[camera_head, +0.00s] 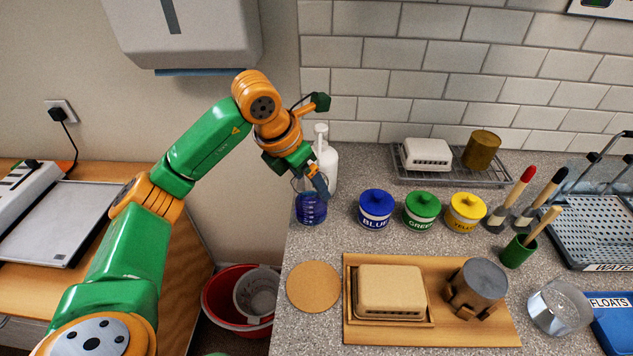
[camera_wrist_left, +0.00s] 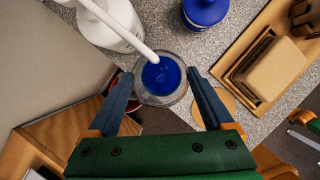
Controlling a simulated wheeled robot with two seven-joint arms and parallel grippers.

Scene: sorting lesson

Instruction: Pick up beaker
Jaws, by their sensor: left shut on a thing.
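A clear beaker (camera_head: 311,209) with blue contents is at the left end of the grey counter, in front of a white pump bottle. My left gripper (camera_head: 318,187) is at the beaker's top. In the left wrist view the beaker (camera_wrist_left: 161,78) lies between the two dark fingers of my left gripper (camera_wrist_left: 161,98), and the gripper is shut on it. I cannot tell whether the beaker's base touches the counter. My right gripper is not in view.
The white pump bottle (camera_head: 329,165) stands right behind the beaker. Blue (camera_head: 376,210), green (camera_head: 422,208) and yellow (camera_head: 466,211) lidded jars stand to the right. A round cork mat (camera_head: 314,287) lies in front.

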